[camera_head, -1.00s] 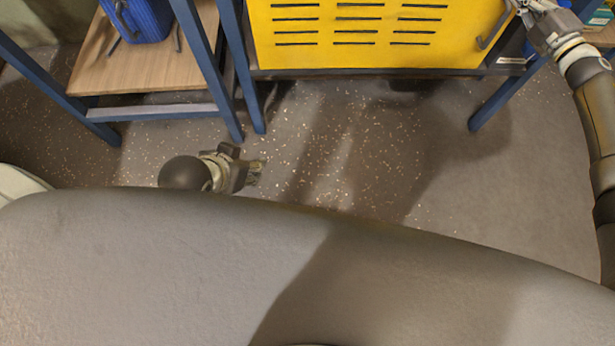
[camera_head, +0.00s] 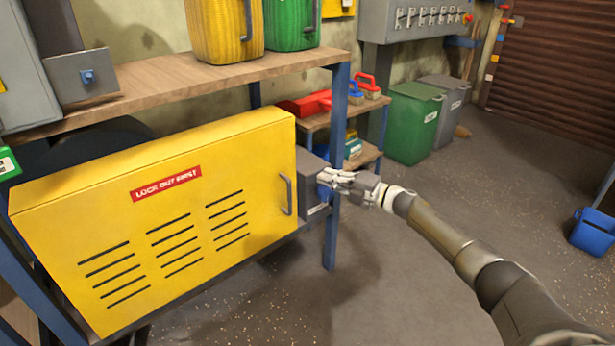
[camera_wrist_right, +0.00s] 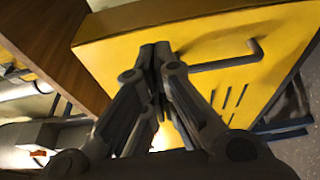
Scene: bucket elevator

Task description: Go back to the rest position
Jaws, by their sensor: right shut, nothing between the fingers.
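My right arm reaches in from the lower right of the head view. Its gripper (camera_head: 335,180) is beside the right end of the yellow guard (camera_head: 165,215), near the blue post of the bench. In the right wrist view the fingers of the right gripper (camera_wrist_right: 157,52) meet at their tips and hold nothing. The yellow guard (camera_wrist_right: 120,50) and its grey handle (camera_wrist_right: 235,62) lie beyond the fingertips there. In the head view the handle (camera_head: 287,195) is left of the gripper, with a gap between them. My left gripper is not in view now.
The blue bench post (camera_head: 334,235) stands close to my right gripper. A wooden shelf (camera_head: 190,75) above the guard bears yellow and green containers. Green and grey bins (camera_head: 412,122) stand behind. A blue bucket (camera_head: 594,230) is at the right. Floor around my right arm is clear.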

